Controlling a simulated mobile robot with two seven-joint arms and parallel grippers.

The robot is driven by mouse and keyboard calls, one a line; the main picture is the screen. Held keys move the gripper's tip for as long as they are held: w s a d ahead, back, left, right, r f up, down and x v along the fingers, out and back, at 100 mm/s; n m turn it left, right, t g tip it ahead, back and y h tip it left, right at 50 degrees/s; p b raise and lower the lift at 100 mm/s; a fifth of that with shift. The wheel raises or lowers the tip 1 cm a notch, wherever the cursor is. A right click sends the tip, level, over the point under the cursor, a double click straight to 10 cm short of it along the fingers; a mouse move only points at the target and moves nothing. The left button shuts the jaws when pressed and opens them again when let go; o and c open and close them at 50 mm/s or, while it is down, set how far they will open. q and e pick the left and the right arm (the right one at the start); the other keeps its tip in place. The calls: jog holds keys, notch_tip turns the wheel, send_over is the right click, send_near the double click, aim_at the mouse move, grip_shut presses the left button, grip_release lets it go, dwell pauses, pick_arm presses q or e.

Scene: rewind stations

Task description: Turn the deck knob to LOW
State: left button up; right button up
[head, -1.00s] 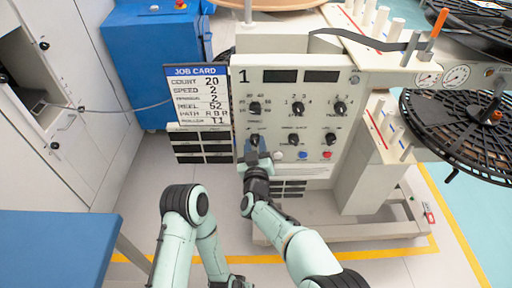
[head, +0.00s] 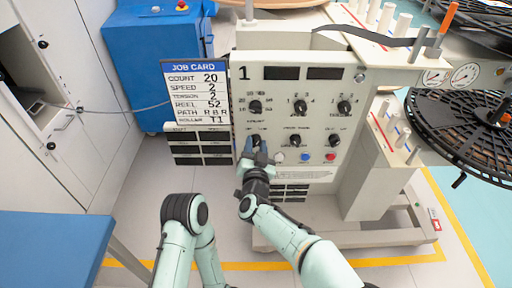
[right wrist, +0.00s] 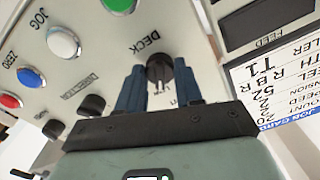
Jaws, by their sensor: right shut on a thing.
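The deck knob (right wrist: 160,68) is a black round knob beside the DECK label on the pale panel of station 1 (head: 348,74). My right gripper (head: 257,152) is at the lower left of that panel. In the right wrist view its two blue fingers (right wrist: 161,88) stand on either side of the knob, shut on it. Small lettering lies by the knob, partly hidden by the fingers, and I cannot read which setting it points to. My left arm is folded low in the head view and its gripper is out of view.
White, blue (head: 305,157) and red (head: 330,157) buttons sit right of the knob. Other black knobs (head: 295,140) share the panel. A job card (head: 196,92) hangs at its left. A blue bench (head: 50,245) is at lower left. A black reel (head: 465,125) stands at right.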

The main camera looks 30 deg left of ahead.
pick_arm(q)
jog(key=shift+s+f, duration=0.1)
dwell(0.3)
pick_arm(e)
jog(key=o, duration=1)
jog(key=shift+o, duration=0.2)
jog(key=shift+s, duration=0.1)
pick_arm(q)
jog(key=shift+t, duration=0.6)
jog(key=w+r, duration=0.1)
jog(key=w+r+p, duration=0.1)
jog(key=w+r, duration=0.1)
jog(key=shift+w+d+r+p, duration=0.2)
jog(key=shift+w+d+p, duration=0.1)
jog(key=shift+p, duration=0.1)
pick_arm(e)
jog(key=v, duration=1.3)
jog(key=shift+s, duration=0.15)
